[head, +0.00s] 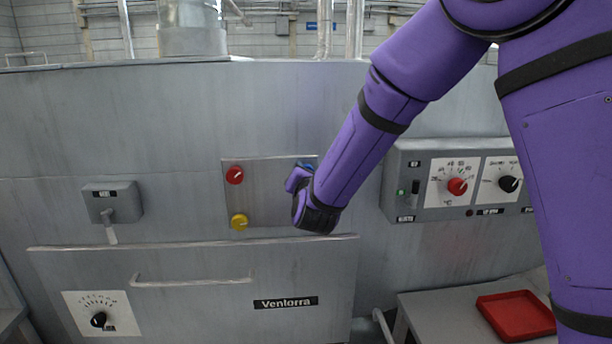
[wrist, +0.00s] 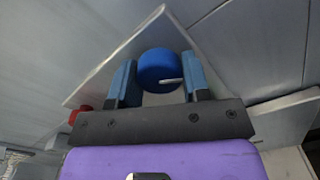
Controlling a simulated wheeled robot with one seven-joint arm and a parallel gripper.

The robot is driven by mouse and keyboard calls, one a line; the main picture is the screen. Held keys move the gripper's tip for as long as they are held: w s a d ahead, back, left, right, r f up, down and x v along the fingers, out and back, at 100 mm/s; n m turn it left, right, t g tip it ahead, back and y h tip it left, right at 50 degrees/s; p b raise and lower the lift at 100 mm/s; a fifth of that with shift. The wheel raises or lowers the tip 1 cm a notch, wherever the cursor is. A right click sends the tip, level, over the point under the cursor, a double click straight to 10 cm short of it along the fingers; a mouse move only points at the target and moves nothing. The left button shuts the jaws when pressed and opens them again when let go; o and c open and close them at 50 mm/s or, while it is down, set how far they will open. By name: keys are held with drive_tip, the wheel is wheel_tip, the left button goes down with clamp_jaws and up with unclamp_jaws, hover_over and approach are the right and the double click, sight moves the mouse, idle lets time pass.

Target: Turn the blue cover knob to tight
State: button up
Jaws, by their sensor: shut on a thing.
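The blue cover knob (wrist: 159,68) is round with a white pointer mark. It sits on a square metal plate (head: 262,187) on the grey machine front. In the wrist view my gripper (wrist: 160,78) has one finger on each side of the knob, shut on it. The white mark points to the right in the wrist view. In the head view my gripper (head: 300,186) is at the plate's upper right corner and hides most of the blue knob (head: 309,167). Any tight marking cannot be seen.
The plate also carries a red knob (head: 235,175) and a yellow knob (head: 239,222). A control box (head: 458,182) with dials juts out to the right. A handle bar (head: 192,283) lies below, and a red tray (head: 516,315) sits on a table at lower right.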

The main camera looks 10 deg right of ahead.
drive_tip(key=m, duration=0.5)
drive_tip(key=shift+m, duration=2.6)
drive_tip(key=o, duration=0.9)
drive_tip(key=s, duration=1.1)
